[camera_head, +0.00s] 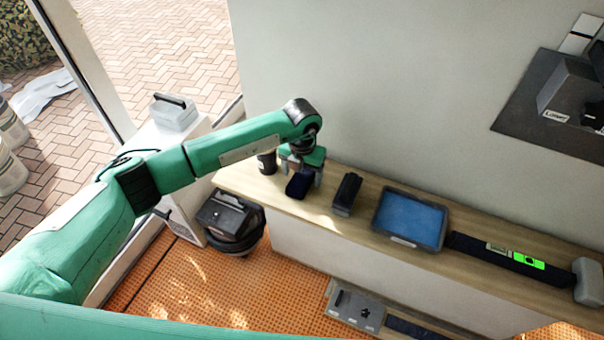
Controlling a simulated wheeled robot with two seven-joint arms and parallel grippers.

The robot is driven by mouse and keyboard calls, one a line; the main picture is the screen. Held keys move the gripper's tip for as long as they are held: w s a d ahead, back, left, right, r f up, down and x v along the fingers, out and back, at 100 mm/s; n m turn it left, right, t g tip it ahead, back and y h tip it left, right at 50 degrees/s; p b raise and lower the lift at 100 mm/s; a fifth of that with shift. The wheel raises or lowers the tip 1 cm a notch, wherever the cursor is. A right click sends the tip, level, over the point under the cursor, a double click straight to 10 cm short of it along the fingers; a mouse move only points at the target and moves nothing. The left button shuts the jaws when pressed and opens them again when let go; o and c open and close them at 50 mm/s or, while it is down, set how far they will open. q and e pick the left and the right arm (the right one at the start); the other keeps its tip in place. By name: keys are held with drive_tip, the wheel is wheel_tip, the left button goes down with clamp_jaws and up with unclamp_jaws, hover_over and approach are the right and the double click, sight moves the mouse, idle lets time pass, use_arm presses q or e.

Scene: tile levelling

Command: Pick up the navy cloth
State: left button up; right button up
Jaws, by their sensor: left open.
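The navy cloth (298,185) is a small dark blue folded bundle on the wooden counter, towards its left end. My left gripper (303,178) is above it, pointing down, with its fingers at or around the cloth. The jaws are open, and whether a finger touches the cloth cannot be told. The gripper body hides the cloth's far side. My right gripper is not in view.
On the wooden counter (327,221) stand a dark cup (267,163), a black block-like tool (347,192), a blue-filled tray (410,218) and a long level with a green display (512,258). A black bucket-like machine (231,219) stands on the orange floor.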

sight(302, 176)
use_arm(q)
drive_tip(key=shift+f, duration=0.7)
drive_tip(key=c, duration=1)
drive_tip(key=shift+c, duration=0.2)
drive_tip(key=shift+s+r+b, duration=0.15)
drive_tip(key=shift+r+b, duration=0.05)
drive_tip(key=shift+b, duration=0.45)
wheel_tip(302, 176, up, 7)
drive_tip(key=b, duration=0.4)
drive_tip(key=shift+f, duration=0.2)
drive_tip(key=s+a+b, duration=0.3)
drive_tip(key=s, duration=0.6)
drive_tip(key=s+a+b, duration=0.3)
drive_tip(key=s, duration=0.6)
drive_tip(key=shift+s+a, duration=0.25)
drive_tip(key=shift+a, duration=0.15)
